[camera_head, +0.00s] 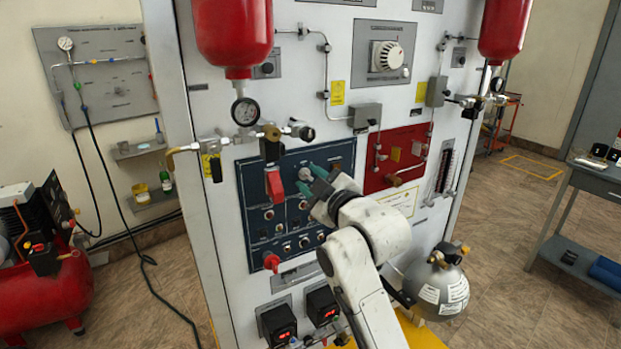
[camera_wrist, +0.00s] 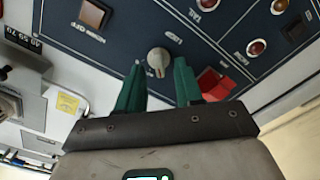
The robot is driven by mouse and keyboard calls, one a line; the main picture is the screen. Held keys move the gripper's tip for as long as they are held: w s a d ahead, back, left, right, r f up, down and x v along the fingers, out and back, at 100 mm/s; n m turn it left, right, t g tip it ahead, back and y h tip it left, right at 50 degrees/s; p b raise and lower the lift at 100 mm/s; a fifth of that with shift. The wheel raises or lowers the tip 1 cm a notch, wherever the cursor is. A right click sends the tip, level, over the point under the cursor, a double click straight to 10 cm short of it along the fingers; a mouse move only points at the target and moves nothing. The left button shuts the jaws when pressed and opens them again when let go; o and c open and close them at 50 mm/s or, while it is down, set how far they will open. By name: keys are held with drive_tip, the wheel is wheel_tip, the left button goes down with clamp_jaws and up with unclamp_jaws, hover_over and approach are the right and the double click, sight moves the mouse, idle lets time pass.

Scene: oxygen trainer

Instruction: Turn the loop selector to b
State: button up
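In the head view the knob (camera_head: 305,175) shows small beside the fingertips. My gripper (camera_head: 311,181) has teal fingers and reaches the upper part of the blue panel. In the wrist view its fingers (camera_wrist: 159,80) are apart, one on each side below the knob, with nothing held. Whether they touch the knob cannot be told.
A red handle (camera_head: 275,187) is left of my gripper on the blue panel; red also shows beside the right finger in the wrist view (camera_wrist: 213,84). Several small knobs and lamps lie below. A red panel (camera_head: 402,150) is to the right. A grey cylinder (camera_head: 440,285) stands lower right.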

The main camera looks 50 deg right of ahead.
drive_tip(key=shift+w+d, duration=0.1)
drive_tip(key=shift+w, duration=0.25)
drive_tip(key=shift+c, duration=0.3)
clamp_jaws()
